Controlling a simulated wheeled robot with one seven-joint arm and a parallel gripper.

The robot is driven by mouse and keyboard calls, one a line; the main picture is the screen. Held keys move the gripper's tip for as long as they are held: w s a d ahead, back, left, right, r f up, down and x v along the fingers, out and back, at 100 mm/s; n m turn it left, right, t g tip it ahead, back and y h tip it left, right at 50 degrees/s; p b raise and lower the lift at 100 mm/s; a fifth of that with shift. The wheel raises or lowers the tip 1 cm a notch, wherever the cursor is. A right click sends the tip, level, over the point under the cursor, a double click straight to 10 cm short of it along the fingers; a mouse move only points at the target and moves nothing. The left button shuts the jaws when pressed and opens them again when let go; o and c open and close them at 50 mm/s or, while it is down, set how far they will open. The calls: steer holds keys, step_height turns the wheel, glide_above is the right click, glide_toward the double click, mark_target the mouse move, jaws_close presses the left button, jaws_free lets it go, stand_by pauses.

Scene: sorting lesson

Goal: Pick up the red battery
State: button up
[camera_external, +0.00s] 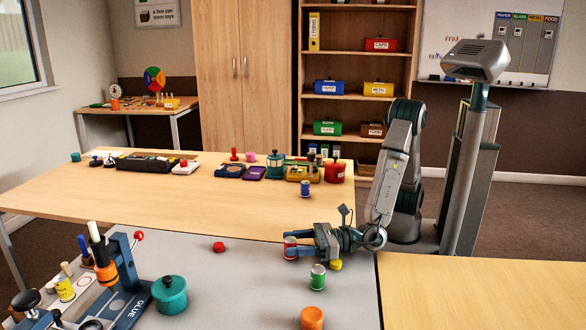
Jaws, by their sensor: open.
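The red battery (290,250), a small upright red cylinder with a pale top, stands on the grey table (225,290). My gripper (294,243) reaches in from the right, low over the table, with its blue fingers pointing left. The fingers are open, and the battery is at their tips, apparently between them. I cannot tell whether either finger touches it. The near finger hides part of the battery. A similar green cylinder (318,278) stands closer to the camera, and a blue one (305,189) stands on the wooden table behind.
A yellow item (335,265) lies just under my gripper. A teal pot (169,295) and a blue press (125,270) fill the left. The grey table's middle is clear.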

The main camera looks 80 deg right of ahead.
steer(key=x, duration=0.3)
steer(key=shift+w, duration=0.15)
steer(key=shift+c, duration=0.3)
steer(key=c, duration=1.1)
steer(key=shift+o, duration=0.2)
steer(key=shift+r, duration=0.1)
